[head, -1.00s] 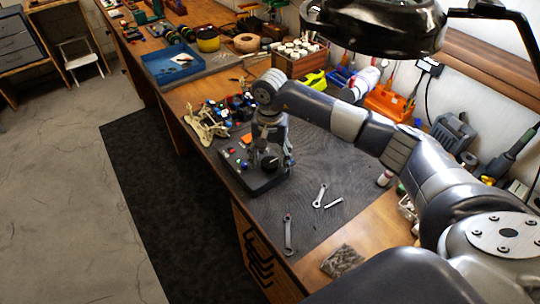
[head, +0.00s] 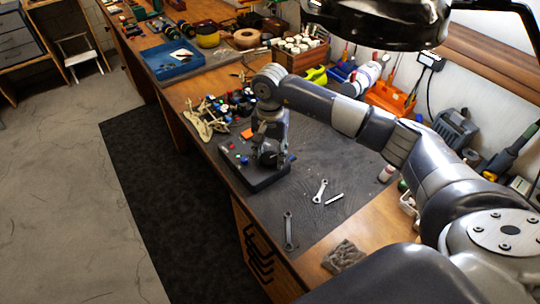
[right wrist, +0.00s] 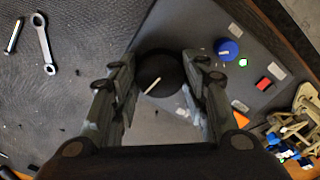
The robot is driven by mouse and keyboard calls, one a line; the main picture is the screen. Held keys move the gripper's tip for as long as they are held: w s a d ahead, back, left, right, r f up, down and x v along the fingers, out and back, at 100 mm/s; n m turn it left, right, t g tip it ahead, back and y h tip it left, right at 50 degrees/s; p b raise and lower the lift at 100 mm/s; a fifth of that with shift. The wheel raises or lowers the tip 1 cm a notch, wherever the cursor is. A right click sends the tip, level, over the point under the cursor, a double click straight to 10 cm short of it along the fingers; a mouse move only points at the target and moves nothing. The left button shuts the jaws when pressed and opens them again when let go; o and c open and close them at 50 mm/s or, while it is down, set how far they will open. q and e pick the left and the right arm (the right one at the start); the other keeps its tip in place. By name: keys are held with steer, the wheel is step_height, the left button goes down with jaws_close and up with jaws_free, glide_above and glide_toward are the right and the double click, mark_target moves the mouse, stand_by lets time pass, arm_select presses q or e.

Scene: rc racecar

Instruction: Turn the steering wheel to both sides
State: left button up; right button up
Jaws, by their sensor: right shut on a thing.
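A dark control box (head: 268,181) lies on the grey mat of the workbench. The steering wheel on it is a black round knob with a white line, seen between my fingers in the right wrist view (right wrist: 160,68). My right gripper (head: 266,158) points down over the box. In the right wrist view my right gripper (right wrist: 162,84) has its fingers on both sides of the knob, shut on it. The white line slants there, but part of the knob is hidden behind the fingers. My left gripper is not in view.
The box also carries a blue knob (right wrist: 227,47), a green light (right wrist: 243,62) and a red switch (right wrist: 264,84). A tan frame part (head: 204,122) lies behind the box. Wrenches (head: 320,190) lie on the mat to the right. A lamp (head: 375,22) hangs above.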

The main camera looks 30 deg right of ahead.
mark_target(270, 157)
steer(key=m+b, duration=0.2)
steer(key=m, duration=0.1)
steer(key=shift+f+b, duration=0.15)
steer(key=shift+b, duration=0.25)
steer(key=m+b, duration=0.2)
steer(key=shift+m, duration=0.4)
steer(key=shift+m+b, duration=0.3)
steer(key=shift+m, duration=0.3)
steer(key=shift+r+m, duration=0.2)
steer(key=shift+m, duration=0.1)
steer(key=o, duration=1)
steer(key=shift+o, duration=0.2)
step_height(270, 157, up, 12)
